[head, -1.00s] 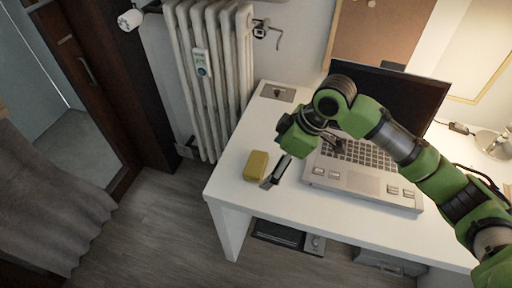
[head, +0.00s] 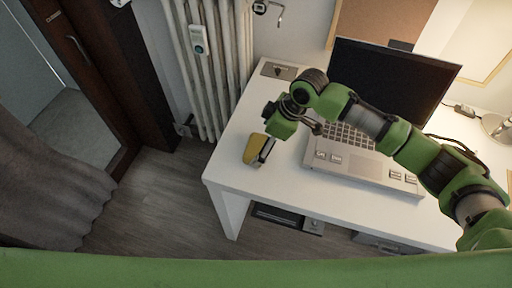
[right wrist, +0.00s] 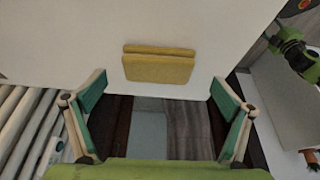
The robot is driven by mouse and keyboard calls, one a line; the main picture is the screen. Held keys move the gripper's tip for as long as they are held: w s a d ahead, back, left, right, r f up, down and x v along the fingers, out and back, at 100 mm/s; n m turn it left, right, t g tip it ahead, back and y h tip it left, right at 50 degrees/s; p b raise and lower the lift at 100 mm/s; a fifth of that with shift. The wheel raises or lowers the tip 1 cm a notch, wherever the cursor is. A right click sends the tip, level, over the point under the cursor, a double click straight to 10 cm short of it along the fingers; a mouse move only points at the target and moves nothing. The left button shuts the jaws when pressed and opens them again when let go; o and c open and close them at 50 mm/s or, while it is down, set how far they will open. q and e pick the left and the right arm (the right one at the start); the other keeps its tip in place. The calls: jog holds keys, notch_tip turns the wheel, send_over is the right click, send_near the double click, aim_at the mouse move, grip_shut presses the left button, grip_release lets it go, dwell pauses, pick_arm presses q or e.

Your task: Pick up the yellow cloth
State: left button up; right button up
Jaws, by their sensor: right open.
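The yellow cloth (head: 253,149) is a small folded block lying on the white desk (head: 232,172) near its left edge. In the right wrist view the cloth (right wrist: 158,68) lies flat, with its fold line along its length, close to the desk edge. My right gripper (head: 264,150) is at the cloth's right side in the head view and partly covers it. In the right wrist view the right gripper (right wrist: 158,80) is open, its two fingers wide apart on either side of the cloth, with nothing between them gripped. My left gripper is not in view.
A white radiator (head: 212,70) is behind the desk's left end. A small plate (head: 279,71) lies at the desk's back left corner. The desk's front left is clear.

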aim_at(258, 146)
jog(key=x, duration=0.2)
jog(key=shift+w+a+f, duration=0.15)
jog(key=shift+f, duration=0.2)
jog(key=shift+a+f, duration=0.1)
jog(key=shift+f, duration=0.15)
jog(key=c, duration=1.3)
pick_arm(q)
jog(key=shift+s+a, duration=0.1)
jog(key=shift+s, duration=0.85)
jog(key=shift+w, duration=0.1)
